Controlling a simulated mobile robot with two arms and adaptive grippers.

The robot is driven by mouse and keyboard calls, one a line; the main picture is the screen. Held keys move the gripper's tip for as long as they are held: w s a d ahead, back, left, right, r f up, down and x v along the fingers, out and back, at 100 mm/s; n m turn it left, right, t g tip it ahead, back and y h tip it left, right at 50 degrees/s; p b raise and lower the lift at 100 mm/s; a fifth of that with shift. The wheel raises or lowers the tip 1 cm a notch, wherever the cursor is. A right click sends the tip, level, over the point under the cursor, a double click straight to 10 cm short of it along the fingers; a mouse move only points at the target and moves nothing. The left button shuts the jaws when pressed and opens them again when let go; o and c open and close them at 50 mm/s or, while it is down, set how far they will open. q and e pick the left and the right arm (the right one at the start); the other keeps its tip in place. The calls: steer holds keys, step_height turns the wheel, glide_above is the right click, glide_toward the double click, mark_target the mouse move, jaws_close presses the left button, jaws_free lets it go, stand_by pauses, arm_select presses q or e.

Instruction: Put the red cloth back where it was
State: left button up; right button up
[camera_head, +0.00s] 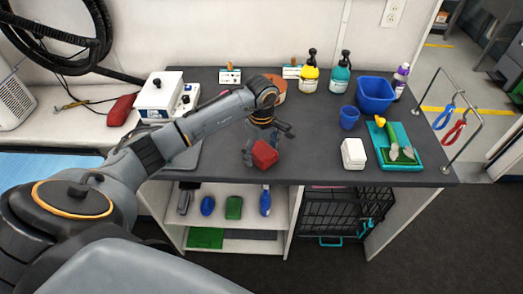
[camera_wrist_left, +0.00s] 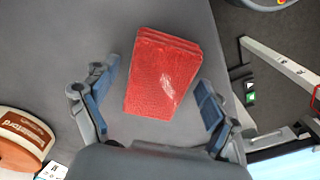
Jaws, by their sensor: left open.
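The red cloth (camera_head: 265,155) is a folded, layered block near the front edge of the dark grey counter (camera_head: 315,150). It also shows in the left wrist view (camera_wrist_left: 161,75), over the plain grey surface. My left gripper (camera_head: 256,143) is right at the cloth and points down. In the left wrist view its two fingers (camera_wrist_left: 155,92) are apart, one on each side of the near part of the cloth. Visible gaps separate both fingers from it. The gripper partly covers the cloth in the head view. My right gripper is not in view.
A white box (camera_head: 354,153), blue cup (camera_head: 349,117), blue bin (camera_head: 375,95) and green tray (camera_head: 412,157) stand to the right. Bottles (camera_head: 310,75) line the back. A metal rack (camera_head: 481,112) rises at the right end. Brushes lie on the shelf (camera_head: 222,221) below. Counter around the cloth is clear.

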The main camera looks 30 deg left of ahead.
mark_target(262, 151)
arm_select(q)
steer(key=shift+r, duration=0.2)
steer(key=shift+w+r, duration=0.1)
steer(key=shift+r, duration=0.15)
step_height(262, 151, up, 12)
steer(key=b, duration=0.2)
steer(key=shift+f+b, duration=0.25)
steer(key=shift+b, duration=0.15)
